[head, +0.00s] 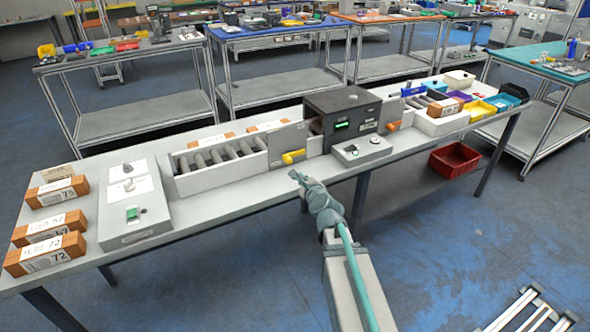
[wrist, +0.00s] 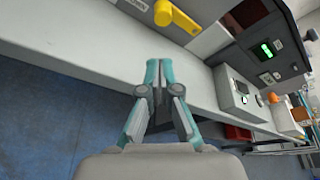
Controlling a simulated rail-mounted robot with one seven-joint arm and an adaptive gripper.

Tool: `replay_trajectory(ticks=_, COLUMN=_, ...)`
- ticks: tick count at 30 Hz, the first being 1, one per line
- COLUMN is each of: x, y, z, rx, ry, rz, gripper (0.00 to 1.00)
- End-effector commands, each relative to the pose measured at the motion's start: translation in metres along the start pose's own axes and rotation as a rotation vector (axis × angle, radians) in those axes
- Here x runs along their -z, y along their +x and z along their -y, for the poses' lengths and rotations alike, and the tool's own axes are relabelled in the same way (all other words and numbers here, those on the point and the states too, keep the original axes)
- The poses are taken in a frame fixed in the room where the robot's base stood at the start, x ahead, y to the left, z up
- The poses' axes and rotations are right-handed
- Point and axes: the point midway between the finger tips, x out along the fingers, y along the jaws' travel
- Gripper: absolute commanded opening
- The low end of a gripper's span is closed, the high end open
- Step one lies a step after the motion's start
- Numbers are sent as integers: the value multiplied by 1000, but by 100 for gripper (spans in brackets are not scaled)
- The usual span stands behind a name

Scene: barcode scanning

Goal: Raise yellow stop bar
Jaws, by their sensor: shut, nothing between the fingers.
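The yellow stop bar (head: 293,156) is a short yellow handle on the front of a grey upright plate (head: 288,142), at the right end of the roller conveyor, and it lies roughly level. In the wrist view the yellow bar (wrist: 177,17) is at the top, above and a little right of my fingertips. My gripper (head: 298,177) is in front of the bar, near the table's front edge, apart from it. In the wrist view my gripper (wrist: 159,66) has its teal fingertips together with nothing between them.
A black scanner box (head: 342,118) with a green display stands right of the plate. A low grey control box (head: 361,149) sits before it. Labelled boxes (head: 54,224) lie at the table's left. Coloured bins (head: 481,110) stand at the right end. The table's front strip is clear.

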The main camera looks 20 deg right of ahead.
Motion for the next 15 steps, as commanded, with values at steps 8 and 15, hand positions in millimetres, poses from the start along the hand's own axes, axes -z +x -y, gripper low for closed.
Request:
replay_trajectory(ticks=8, x=0, y=0, z=2, rx=9, ry=65, rz=0, gripper=0)
replay_trajectory(ticks=15, x=0, y=0, z=1, rx=8, ry=62, rz=-1, gripper=0)
